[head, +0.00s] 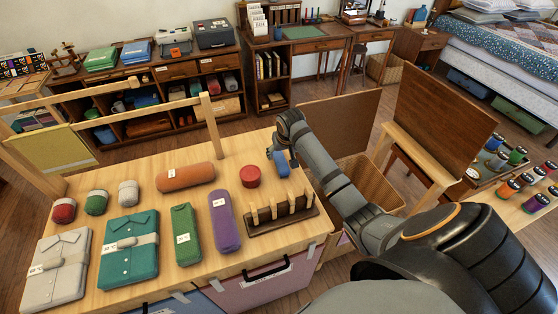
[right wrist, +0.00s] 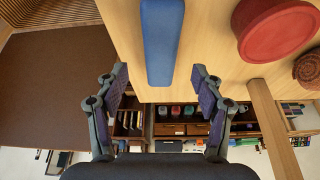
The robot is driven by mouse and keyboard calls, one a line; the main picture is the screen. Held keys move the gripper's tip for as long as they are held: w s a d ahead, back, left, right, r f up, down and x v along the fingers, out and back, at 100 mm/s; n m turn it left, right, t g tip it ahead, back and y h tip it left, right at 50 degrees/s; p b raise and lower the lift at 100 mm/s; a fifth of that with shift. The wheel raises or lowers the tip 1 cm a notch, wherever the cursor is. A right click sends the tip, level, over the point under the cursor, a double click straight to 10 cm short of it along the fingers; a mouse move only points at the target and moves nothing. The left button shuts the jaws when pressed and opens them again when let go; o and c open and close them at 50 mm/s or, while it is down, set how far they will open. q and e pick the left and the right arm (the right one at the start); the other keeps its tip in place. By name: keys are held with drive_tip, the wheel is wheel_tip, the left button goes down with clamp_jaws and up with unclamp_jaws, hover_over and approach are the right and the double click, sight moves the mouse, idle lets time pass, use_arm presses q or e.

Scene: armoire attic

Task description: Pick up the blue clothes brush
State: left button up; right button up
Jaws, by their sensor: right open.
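The blue clothes brush (head: 283,163) lies near the far right edge of the wooden table top, partly hidden by my right arm. In the right wrist view it is a long blue bar (right wrist: 161,40) on the wood. My right gripper (right wrist: 160,75) is open and empty, with one finger on each side of the brush's near end in the picture. I cannot tell how far above the table the fingers are. In the head view my right gripper (head: 274,153) is beside the brush and small. My left gripper is not in view.
A red round tin (head: 250,176) stands left of the brush; it also shows in the right wrist view (right wrist: 275,30). A wooden peg rack (head: 283,215) is in front. A purple case (head: 224,221), green case (head: 184,233) and folded shirts lie left. An open wooden bin (head: 372,185) is right.

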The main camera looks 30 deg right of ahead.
sight(280, 158)
drive_tip(key=shift+x, duration=0.75)
drive_tip(key=x, duration=0.4)
drive_tip(key=shift+a+p, duration=0.1)
drive_tip(key=shift+p, duration=0.2)
drive_tip(key=shift+w+f, duration=0.1)
drive_tip(key=shift+c, duration=1.3)
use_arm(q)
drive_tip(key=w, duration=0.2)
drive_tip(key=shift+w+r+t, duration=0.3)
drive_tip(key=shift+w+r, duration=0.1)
use_arm(e)
drive_tip(key=c, duration=1)
drive_tip(key=shift+c, duration=0.2)
